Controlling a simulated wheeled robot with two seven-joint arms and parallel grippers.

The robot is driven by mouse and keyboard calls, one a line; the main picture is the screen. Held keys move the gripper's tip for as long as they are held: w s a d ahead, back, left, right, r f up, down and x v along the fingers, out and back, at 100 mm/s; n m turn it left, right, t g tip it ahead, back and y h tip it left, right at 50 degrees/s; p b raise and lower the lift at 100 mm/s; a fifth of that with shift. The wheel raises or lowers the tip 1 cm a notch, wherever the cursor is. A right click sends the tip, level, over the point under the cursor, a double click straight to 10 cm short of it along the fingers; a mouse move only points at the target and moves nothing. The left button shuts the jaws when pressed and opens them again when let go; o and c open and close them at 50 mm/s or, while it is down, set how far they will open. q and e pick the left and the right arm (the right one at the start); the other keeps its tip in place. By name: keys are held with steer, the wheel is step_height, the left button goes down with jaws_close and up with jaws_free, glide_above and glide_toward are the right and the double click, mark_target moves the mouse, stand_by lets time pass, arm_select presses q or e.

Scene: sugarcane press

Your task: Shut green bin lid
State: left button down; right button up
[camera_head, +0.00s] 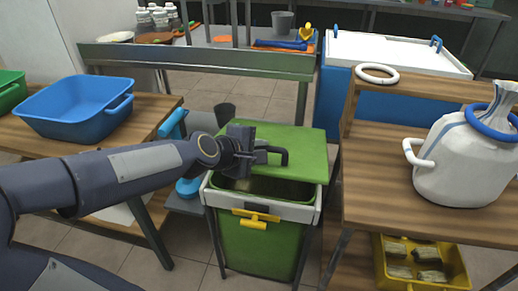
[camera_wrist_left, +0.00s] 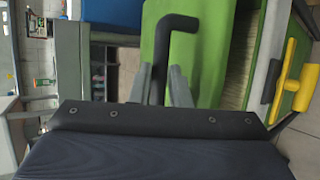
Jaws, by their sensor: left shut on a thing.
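The green bin (camera_head: 262,245) stands on the floor between two wooden tables, with a white rim and a yellow latch (camera_head: 256,216) on its front. Its green lid (camera_head: 305,150) is not closed; the dark opening shows below the lid's front edge. A black bent handle (camera_head: 277,152) is on the lid. My left gripper (camera_head: 250,153) is at the lid and shut on this handle. In the left wrist view, the gripper fingers (camera_wrist_left: 166,88) are on both sides of the black handle (camera_wrist_left: 178,24), with the green lid (camera_wrist_left: 205,50) behind. My right gripper is not in view.
A blue basin (camera_head: 75,122) stands on the left table. A white jug (camera_head: 455,165) and a white ring (camera_head: 377,74) are on the right wooden furniture. A yellow crate (camera_head: 455,270) sits below. A blue-and-white chest (camera_head: 395,55) stands behind. A metal bench crosses behind the bin.

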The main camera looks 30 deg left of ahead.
arm_select(q)
steer(key=f+b, duration=0.2)
steer(key=f, duration=0.1)
steer(key=s+f+b, duration=0.1)
steer(key=f+b, duration=0.2)
steer(key=s+f+b, duration=0.1)
steer(key=f+b, duration=0.1)
steer(key=shift+s+d+f+b, duration=0.25)
steer(key=shift+d+f+b, duration=0.1)
steer(key=shift+f, duration=0.05)
steer(key=shift+s+f+b, duration=0.3)
steer(key=shift+f+b, duration=0.1)
steer(key=shift+f, duration=0.3)
steer(key=c, duration=1.4)
jaws_free()
steer(key=shift+o, duration=0.2)
steer(key=shift+r, duration=0.15)
steer(key=p+v, duration=0.4)
steer(key=v, duration=0.3)
steer(key=shift+s+r, duration=0.15)
steer(key=shift+r, duration=0.3)
steer(key=shift+a, duration=0.1)
